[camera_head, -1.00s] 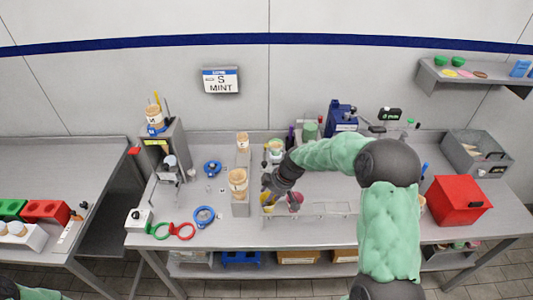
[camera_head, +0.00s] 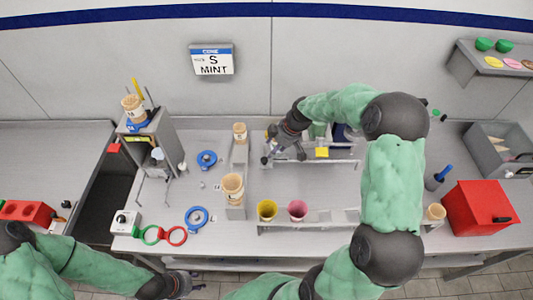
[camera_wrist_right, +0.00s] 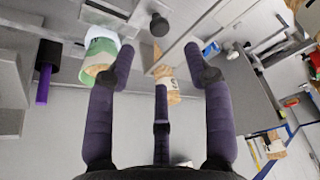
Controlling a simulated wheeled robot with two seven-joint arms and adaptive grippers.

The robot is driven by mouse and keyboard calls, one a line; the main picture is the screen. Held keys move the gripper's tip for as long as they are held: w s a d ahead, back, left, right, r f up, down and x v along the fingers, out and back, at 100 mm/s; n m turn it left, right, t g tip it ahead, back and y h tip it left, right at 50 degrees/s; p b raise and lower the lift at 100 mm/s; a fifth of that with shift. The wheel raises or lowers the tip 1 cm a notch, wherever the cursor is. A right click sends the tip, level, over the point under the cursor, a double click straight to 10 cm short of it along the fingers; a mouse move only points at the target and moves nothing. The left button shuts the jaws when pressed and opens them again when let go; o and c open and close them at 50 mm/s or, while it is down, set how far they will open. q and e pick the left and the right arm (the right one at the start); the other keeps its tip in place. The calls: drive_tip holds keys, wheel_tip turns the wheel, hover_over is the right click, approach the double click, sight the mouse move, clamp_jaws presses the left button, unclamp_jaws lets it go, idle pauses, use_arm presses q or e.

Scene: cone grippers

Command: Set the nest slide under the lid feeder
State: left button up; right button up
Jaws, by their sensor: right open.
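A grey stand (camera_head: 165,135) at the left of the bench, with a small dark-yellow display and a labelled tan cup on top, looks like the lid feeder. A pale knobbed part (camera_head: 156,155) is at its front; I cannot tell whether this is the nest slide. My right gripper (camera_head: 283,154) is over the back middle of the bench, right of the grey column of cups.
Yellow (camera_head: 267,209) and pink (camera_head: 297,209) cups stand in a front rack. Blue rings (camera_head: 197,219) and green and red rings (camera_head: 162,236) lie at the left. A red box (camera_head: 480,208) is at the right. The bench left of the cup column is mostly free.

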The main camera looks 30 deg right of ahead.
sight(265, 159)
drive_tip(key=x, duration=0.9)
drive_tip(key=shift+w+f, duration=0.1)
drive_tip(key=shift+f, duration=0.05)
clamp_jaws()
